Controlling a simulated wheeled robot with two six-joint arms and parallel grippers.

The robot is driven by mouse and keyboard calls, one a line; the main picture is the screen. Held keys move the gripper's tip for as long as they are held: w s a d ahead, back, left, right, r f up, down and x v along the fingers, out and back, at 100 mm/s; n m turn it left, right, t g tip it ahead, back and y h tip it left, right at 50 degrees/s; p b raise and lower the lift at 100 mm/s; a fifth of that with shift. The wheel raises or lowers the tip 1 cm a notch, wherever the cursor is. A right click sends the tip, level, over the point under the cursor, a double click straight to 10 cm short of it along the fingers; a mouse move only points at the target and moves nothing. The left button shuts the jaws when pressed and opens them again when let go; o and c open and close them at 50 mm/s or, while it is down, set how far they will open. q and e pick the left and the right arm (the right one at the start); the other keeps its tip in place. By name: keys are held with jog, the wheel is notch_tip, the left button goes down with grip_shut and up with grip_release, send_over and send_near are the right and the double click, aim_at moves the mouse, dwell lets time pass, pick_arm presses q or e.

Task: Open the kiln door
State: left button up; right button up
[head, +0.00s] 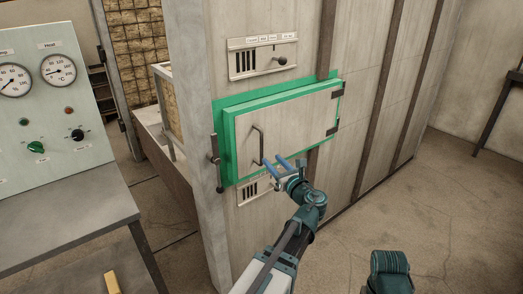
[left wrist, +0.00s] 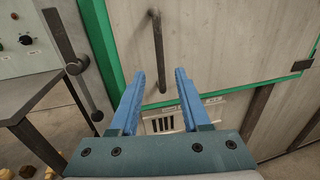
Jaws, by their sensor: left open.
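The kiln door (head: 290,125) is a pale panel in a green frame on the kiln wall, and it looks shut. Its bar handle (head: 257,145) is upright near the door's left edge; it also shows in the left wrist view (left wrist: 158,50). Hinges sit on the right edge. A dark latch lever (head: 214,160) is left of the green frame, also in the left wrist view (left wrist: 65,42). My left gripper (head: 279,163) is open and empty, its blue fingers just right of the handle's lower end in the head view. In the wrist view the handle lies beyond and between the fingertips (left wrist: 158,82).
A control panel (head: 55,100) with gauges stands on a grey table (head: 65,215) at the left. Vent plates (head: 263,57) sit above and below the door. Floor (head: 430,200) at the right is open. My other arm shows at the bottom right.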

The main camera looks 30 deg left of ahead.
aim_at(262, 150)
pick_arm(q)
jog(key=x, duration=0.9)
jog(key=shift+w+a, duration=0.1)
jog(key=shift+a, duration=0.05)
grip_shut()
dwell(1.1)
